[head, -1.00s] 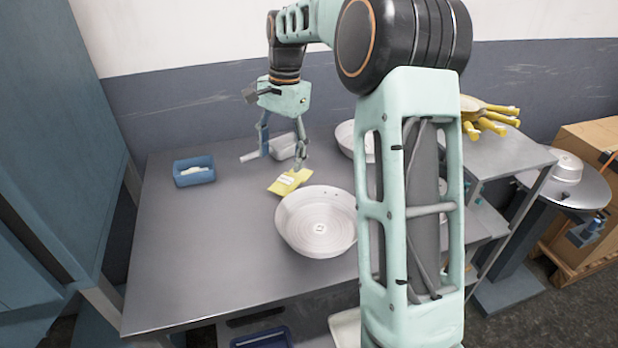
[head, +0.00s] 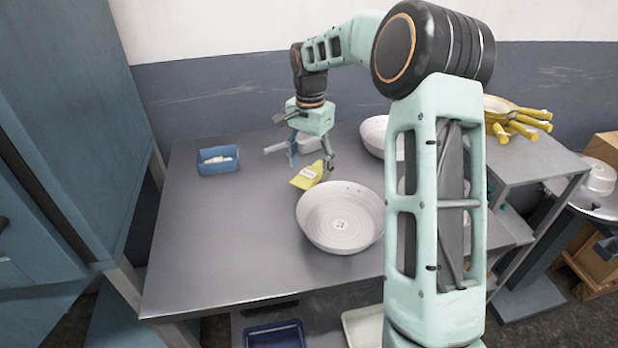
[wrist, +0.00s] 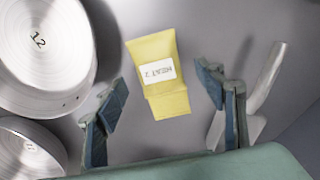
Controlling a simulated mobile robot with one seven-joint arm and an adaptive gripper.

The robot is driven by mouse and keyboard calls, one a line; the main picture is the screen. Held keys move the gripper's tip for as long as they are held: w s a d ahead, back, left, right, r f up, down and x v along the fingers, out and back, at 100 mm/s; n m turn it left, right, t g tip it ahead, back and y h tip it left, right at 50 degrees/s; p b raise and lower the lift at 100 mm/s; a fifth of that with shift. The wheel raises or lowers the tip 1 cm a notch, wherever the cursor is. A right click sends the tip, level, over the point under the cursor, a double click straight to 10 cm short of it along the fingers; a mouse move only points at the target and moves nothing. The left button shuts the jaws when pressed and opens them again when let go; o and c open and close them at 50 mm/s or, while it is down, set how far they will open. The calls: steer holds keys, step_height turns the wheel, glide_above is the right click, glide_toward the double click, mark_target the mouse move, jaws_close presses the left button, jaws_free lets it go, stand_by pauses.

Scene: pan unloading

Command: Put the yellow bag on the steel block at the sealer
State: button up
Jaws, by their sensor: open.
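The yellow bag (head: 308,175), with a white printed label, lies on the grey table beside a large round pan. In the wrist view the yellow bag (wrist: 160,72) lies ahead of and between my open fingers, apart from both. My gripper (head: 309,165) is open and empty, pointing down just above the bag; its two blue-padded fingers also show in the wrist view (wrist: 158,105). I cannot make out the steel block or the sealer for certain in these frames.
A large metal pan (head: 340,218) stands just right of the bag, with another pan (head: 374,136) behind it. A blue bin (head: 218,160) stands at the left. A grey-handled tool (wrist: 262,85) lies right of my fingers. The table's front left is clear.

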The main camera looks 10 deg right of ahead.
steer(key=shift+s+f, duration=0.1)
steer(key=shift+f, duration=0.85)
steer(key=c, duration=1.4)
steer(key=shift+r, duration=0.15)
